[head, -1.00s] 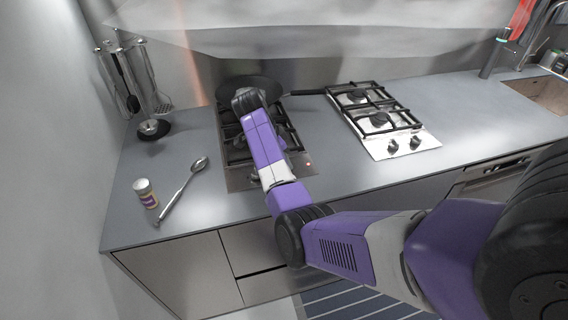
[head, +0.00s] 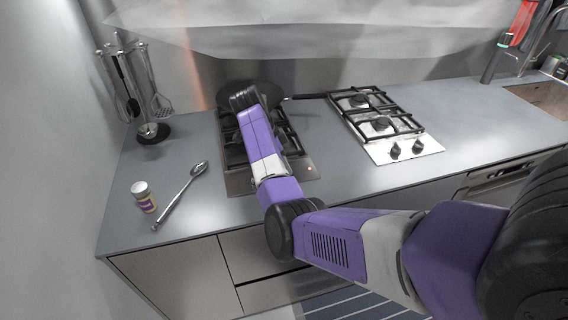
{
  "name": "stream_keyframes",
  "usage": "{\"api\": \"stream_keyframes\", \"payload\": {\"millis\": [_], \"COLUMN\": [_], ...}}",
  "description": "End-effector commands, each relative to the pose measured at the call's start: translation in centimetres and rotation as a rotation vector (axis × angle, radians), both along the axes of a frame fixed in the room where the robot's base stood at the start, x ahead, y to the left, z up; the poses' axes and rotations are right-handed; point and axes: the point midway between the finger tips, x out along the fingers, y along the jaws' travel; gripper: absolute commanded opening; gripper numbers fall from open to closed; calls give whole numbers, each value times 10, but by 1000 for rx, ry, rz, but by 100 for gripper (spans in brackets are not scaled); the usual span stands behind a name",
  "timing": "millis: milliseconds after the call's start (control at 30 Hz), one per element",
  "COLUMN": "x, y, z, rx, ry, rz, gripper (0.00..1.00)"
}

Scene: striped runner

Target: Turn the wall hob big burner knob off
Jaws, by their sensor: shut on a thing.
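The left hob (head: 236,183), the one nearer the left wall, shows in the head view with a dark pan (head: 268,92) over its back burner. My purple arm lies across this hob and hides its middle and its knobs, so I cannot tell how the big burner knob is set. A small pale spot shows at the hob's front right. My gripper is hidden behind my own wrist, over the hob; its fingers and anything between them do not show.
A second hob (head: 429,146) with two dark knobs stands to the right. A spoon (head: 182,192) and a small jar (head: 144,197) lie and stand left of the left hob. A utensil stand (head: 152,133) is at the back left. Counter between the hobs is clear.

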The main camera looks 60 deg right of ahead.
Motion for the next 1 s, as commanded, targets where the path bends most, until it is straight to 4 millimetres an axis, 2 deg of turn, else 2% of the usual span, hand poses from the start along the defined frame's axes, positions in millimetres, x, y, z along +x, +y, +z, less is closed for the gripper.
{"api": "stream_keyframes", "payload": {"millis": [33, 133, 533, 667, 900, 1000], "x": [-1, -1, 2, 8, 19, 22], "y": [-1, -1, 1, 5, 15, 17], "z": [1, 1, 6, 21, 61, 69], "rx": [-4, -2, -3, -4, -2, -1], "ry": [-1, -1, -3, -4, -4, -2], "rz": [-3, -2, 1, -1, 0, 0], "gripper": [36, 55, 55, 55, 55, 55]}}
